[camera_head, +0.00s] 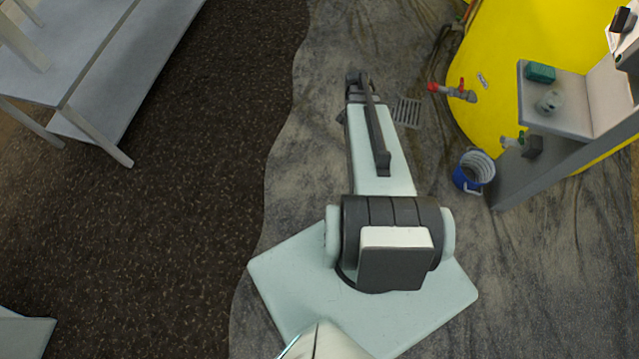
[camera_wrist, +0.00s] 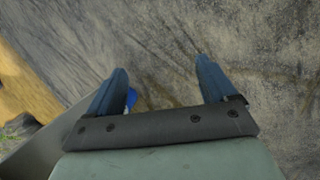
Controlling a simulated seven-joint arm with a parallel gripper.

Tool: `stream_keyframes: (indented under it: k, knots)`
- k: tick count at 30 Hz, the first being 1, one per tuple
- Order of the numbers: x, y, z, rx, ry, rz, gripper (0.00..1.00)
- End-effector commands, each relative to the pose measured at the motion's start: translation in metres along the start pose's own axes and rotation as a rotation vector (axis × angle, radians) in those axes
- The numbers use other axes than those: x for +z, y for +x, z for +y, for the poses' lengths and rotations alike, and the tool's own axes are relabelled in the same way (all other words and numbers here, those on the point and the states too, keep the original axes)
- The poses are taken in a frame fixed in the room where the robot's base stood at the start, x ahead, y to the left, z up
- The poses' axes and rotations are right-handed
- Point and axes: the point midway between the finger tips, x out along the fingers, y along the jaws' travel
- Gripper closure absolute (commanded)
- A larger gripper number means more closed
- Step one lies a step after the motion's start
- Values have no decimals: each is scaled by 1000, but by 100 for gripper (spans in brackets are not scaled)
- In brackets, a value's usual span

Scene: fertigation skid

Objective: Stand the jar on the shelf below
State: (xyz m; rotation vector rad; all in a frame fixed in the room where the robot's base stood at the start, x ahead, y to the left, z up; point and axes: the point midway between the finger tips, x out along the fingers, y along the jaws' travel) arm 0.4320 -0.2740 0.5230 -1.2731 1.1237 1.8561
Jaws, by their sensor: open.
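A small, pale, see-through jar (camera_head: 550,102) is on the light grey upper shelf board (camera_head: 572,125) of the rack at the right of the head view. A grey lower surface (camera_head: 515,180) of the rack shows below this board; how much room is on it is partly hidden. My gripper (camera_wrist: 160,78) is open and empty in the wrist view, with two blue fingers apart over grey floor. No jar shows in the wrist view, so my gripper is away from it. The fingers cannot be made out in the head view.
A green block (camera_head: 540,72) sits behind the jar. A fitting with a green part (camera_head: 513,141) and a dark box (camera_head: 533,147) are under the board. A blue bucket (camera_head: 467,180), a yellow tank (camera_head: 520,40) and a red-handled valve (camera_head: 452,91) are near. A grey table (camera_head: 90,50) stands far left.

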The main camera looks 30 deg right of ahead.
Motion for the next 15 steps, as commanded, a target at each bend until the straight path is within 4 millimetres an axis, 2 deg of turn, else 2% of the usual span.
stream_keyframes:
  k: [1,7,11,15]
  knots:
    - [26,12,-9,11,-76,-11,15]
    - [107,54,-34,42,-357,-53,15]
    - [159,80,-38,65,-535,-83,15]
    - [211,106,-32,91,-723,-117,15]
